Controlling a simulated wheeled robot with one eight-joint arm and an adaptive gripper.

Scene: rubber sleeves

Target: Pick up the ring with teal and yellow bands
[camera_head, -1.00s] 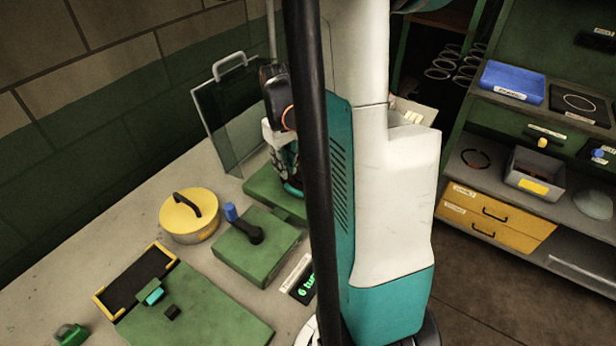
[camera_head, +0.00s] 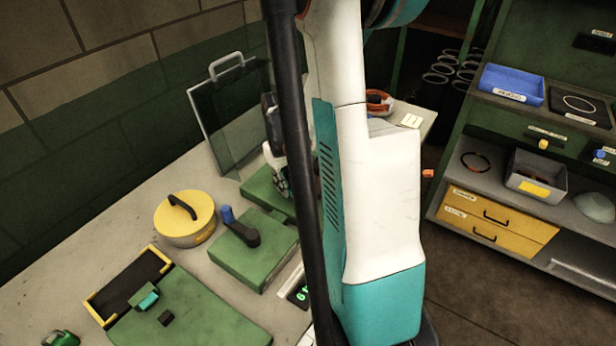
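I cannot make out a ring with teal and yellow bands in the head view. My gripper (camera_head: 284,187) is at the far end of the bench, low over a green block (camera_head: 262,190) and in front of a clear upright panel. My black pole and white arm link cover much of it. Its fingertips and anything between them are not clear enough to tell whether it is open or shut.
The bench holds a yellow lidded pot (camera_head: 184,222), a green block with a blue-tipped lever (camera_head: 252,250), and a green board (camera_head: 190,315). The clear panel (camera_head: 230,125) stands behind. Right, shelves hold a blue tray (camera_head: 511,84), a grey bin (camera_head: 540,177) and a dark reddish ring (camera_head: 475,160).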

